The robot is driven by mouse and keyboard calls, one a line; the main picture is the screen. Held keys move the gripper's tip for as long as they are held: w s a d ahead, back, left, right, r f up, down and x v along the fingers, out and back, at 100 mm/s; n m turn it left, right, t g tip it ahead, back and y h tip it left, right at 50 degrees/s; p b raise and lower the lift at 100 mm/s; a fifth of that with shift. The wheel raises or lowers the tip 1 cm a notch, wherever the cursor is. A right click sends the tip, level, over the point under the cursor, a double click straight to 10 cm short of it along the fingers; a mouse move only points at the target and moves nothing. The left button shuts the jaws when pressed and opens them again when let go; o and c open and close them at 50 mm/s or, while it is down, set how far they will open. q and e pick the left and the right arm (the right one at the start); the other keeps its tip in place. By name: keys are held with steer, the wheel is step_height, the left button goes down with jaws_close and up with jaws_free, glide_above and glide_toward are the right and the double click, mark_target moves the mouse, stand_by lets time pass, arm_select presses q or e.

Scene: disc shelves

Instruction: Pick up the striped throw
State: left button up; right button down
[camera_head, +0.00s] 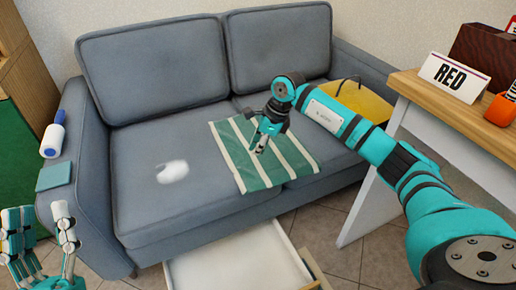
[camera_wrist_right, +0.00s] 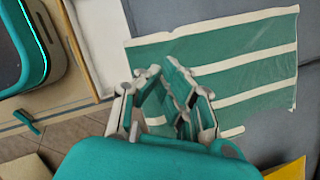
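The striped throw (camera_head: 240,172), green with pale stripes, lies spread flat over the seat and front edge of the grey sofa. It also fills much of the right wrist view (camera_wrist_right: 240,65). My right gripper (camera_head: 260,148) points down over the middle of the throw, its tips at or just above the cloth. In the right wrist view its fingers (camera_wrist_right: 160,74) lean together at the tips; whether they touch or pinch cloth is unclear. My left gripper (camera_head: 38,212) is open and empty at the lower left, away from the throw.
The grey sofa (camera_head: 130,150) holds a white patch or item (camera_head: 172,172) and a yellow bag-like item (camera_head: 365,100). A blue-and-white roller (camera_head: 54,135) and teal book (camera_head: 54,176) rest on its left arm. An open drawer (camera_head: 240,262) and desk (camera_head: 450,115) stand nearby.

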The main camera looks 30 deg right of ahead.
steer(key=shift+r, duration=0.3)
steer(key=c, duration=2)
jaws_free()
steer(key=shift+c, duration=0.2)
steer(key=o, duration=1.6)
steer(key=shift+c, duration=0.2)
